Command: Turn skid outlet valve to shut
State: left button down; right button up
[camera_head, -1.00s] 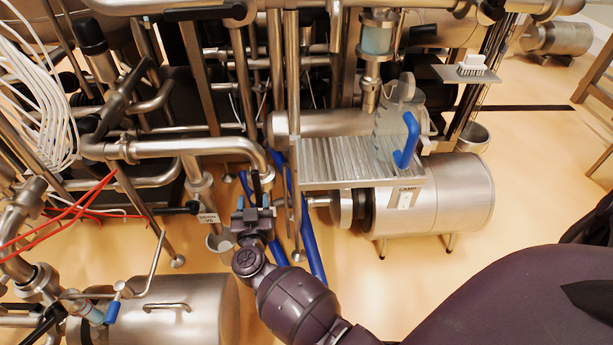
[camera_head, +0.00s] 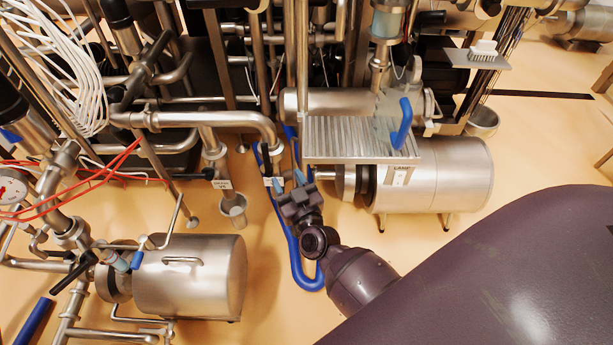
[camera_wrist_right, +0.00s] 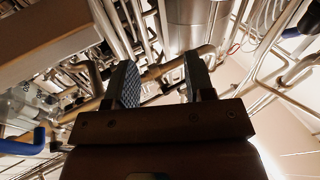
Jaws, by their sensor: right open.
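No readable label marks the skid outlet valve, so I cannot tell for sure which fitting it is. A pipe fitting with a small white tag (camera_head: 222,184) stands left of my right gripper, with a short black handle (camera_head: 207,173) beside it; the tag's text is too small to read. My right gripper (camera_head: 281,178) is open below the end of a bent steel pipe (camera_head: 200,119), with a blue hose behind it. In the wrist view the open fingers (camera_wrist_right: 160,78) show nothing held between them; pipes lie beyond. My left gripper is out of view.
A ribbed metal platform (camera_head: 350,138) and a steel motor (camera_head: 445,175) stand to the right, with a blue handle (camera_head: 403,122) above. A blue hose (camera_head: 303,272) loops on the floor. A steel cylinder (camera_head: 200,277) lies lower left.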

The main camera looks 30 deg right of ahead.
pick_arm(q)
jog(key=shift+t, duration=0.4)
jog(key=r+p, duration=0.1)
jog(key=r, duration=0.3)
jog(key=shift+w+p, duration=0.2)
jog(key=shift+p, duration=0.2)
pick_arm(e)
jog(key=s, duration=0.2)
jog(key=s+n+y, duration=0.1)
jog(key=s+r+g+y, duration=0.1)
jog(key=s, duration=0.1)
jog(key=shift+s+d+n, duration=0.1)
jog(key=shift+s+n, duration=0.25)
jog(key=shift+n, duration=0.05)
